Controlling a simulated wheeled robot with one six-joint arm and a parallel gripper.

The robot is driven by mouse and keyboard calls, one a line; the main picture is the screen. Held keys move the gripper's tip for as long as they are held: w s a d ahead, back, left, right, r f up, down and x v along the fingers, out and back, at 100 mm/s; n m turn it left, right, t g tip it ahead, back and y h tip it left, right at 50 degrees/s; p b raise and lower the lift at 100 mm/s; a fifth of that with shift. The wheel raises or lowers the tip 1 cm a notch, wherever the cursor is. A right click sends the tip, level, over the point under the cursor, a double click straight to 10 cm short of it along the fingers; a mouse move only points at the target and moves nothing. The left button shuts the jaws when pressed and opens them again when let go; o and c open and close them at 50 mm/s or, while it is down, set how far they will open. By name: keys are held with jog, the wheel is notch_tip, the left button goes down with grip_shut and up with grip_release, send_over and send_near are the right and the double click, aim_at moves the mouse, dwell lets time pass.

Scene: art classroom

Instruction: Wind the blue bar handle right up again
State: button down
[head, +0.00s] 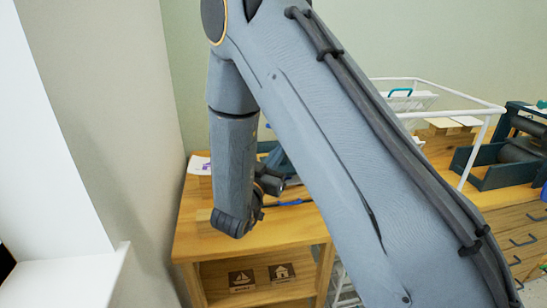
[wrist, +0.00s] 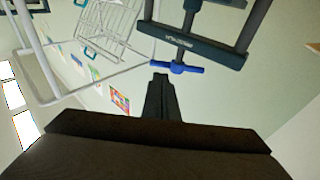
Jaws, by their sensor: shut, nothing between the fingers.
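In the wrist view the blue bar handle (wrist: 190,69) lies crosswise on the end of a dark spindle, which passes through the crosspiece of a dark blue press frame (wrist: 215,50). My gripper (wrist: 160,77) is shut and empty. Its fingertips show just beside the left end of the bar; I cannot tell whether they touch it. In the head view the dark blue press (head: 275,158) is mostly hidden behind my arm. A blue bar (head: 292,203) shows low beside my wrist there, partly hidden; I cannot tell for sure that it is the handle.
A wooden cabinet (head: 240,243) with an open shelf carries the press. A white wire rack (head: 435,84) and a dark roller machine (head: 512,150) stand to the right. A white paper (head: 199,165) lies at the back left. A wall is close on the left.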

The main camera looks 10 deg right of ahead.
jog(key=p+x, duration=0.2)
jog(key=x, duration=0.5)
jog(key=shift+w+d, duration=0.1)
